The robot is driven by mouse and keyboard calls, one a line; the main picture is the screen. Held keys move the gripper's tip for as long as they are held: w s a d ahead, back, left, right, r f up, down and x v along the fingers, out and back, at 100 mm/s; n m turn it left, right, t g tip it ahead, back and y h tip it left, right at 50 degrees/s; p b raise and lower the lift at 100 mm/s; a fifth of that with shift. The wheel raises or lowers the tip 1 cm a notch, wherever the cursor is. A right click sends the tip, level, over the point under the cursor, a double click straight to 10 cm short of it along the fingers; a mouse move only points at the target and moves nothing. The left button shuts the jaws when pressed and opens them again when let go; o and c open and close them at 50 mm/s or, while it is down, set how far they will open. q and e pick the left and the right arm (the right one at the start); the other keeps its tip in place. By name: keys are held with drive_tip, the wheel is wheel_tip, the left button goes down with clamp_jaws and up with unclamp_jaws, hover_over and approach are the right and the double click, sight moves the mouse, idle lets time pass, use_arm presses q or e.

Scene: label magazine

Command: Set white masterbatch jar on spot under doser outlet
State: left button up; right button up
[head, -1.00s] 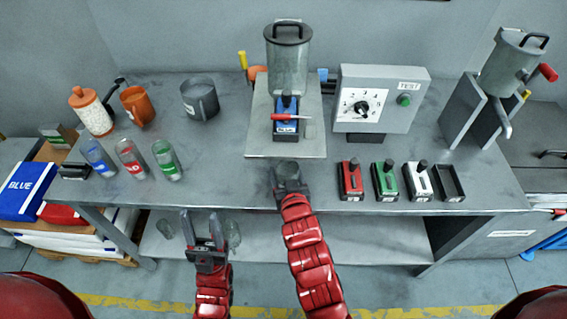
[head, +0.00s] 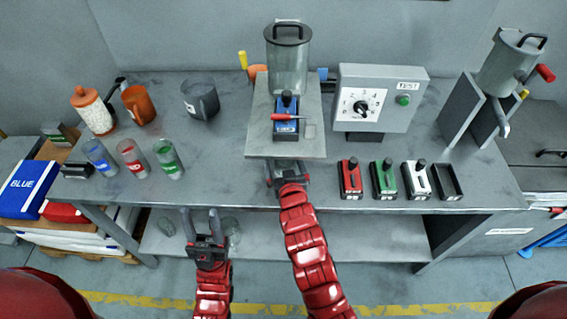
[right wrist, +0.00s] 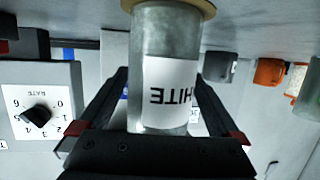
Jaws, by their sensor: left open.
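The white masterbatch jar (right wrist: 165,85) is a clear cylinder with a white label reading WHITE, upside down in the right wrist view. My right gripper (head: 284,176) has its fingers on both sides of the jar, seemingly closed on it. In the head view the jar shows only partly, at the front edge of the doser's grey board (head: 259,140). The doser (head: 288,62) has a clear hopper with a black-handled lid and a blue slide block (head: 286,122). Its outlet and the spot below are hidden. My left gripper (head: 203,222) is open and empty in front of the table.
Blue, red and green labelled jars (head: 132,160) stand at the left. An orange mug (head: 138,106) and grey mug (head: 201,102) stand behind. A dial box (head: 379,99) and several small slide blocks (head: 386,178) are to the right. The front table strip around my right gripper is clear.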

drive_tip(key=shift+r, duration=0.15)
drive_tip(key=b+v, duration=0.1)
drive_tip(key=v, duration=0.8)
drive_tip(key=shift+s+b, duration=0.1)
drive_tip(key=shift+b, duration=0.3)
drive_tip(key=shift+p+v, duration=1.45)
drive_tip(key=shift+p, duration=0.1)
